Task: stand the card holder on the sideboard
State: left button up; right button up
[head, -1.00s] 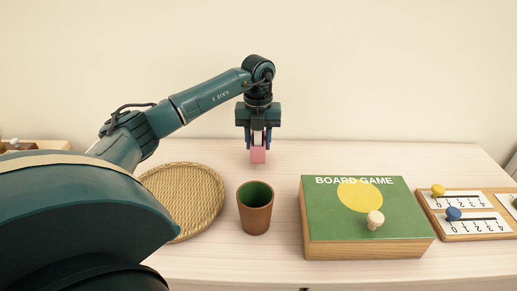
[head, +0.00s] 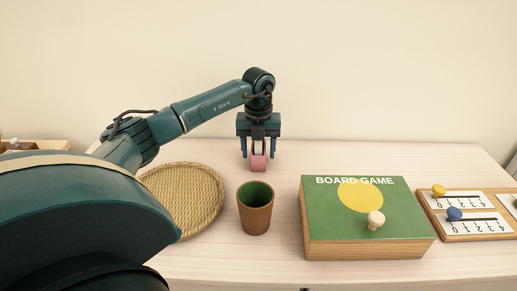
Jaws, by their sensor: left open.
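The card holder, a small pink block (head: 258,164), stands upright on the pale wooden sideboard (head: 330,156), behind the brown cup. My left gripper (head: 258,156) points straight down over it. Its two blue fingers are open, one on each side of the block, with a gap showing on both sides. The upper part of the block is partly hidden by the gripper. My right gripper is not in view.
A brown cup (head: 255,217) stands in front of the block. A round woven tray (head: 190,190) lies to the left. A green board game box (head: 325,223) with a wooden pawn (head: 376,219) on top is to the right, then a scoreboard (head: 480,229). The back right is clear.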

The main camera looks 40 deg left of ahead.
pick_arm(q)
jog(key=shift+r, duration=0.15)
notch_tip(320, 180, up, 12)
jog(key=shift+r+p, duration=0.1)
jog(key=shift+p, duration=0.2)
dwell(0.5)
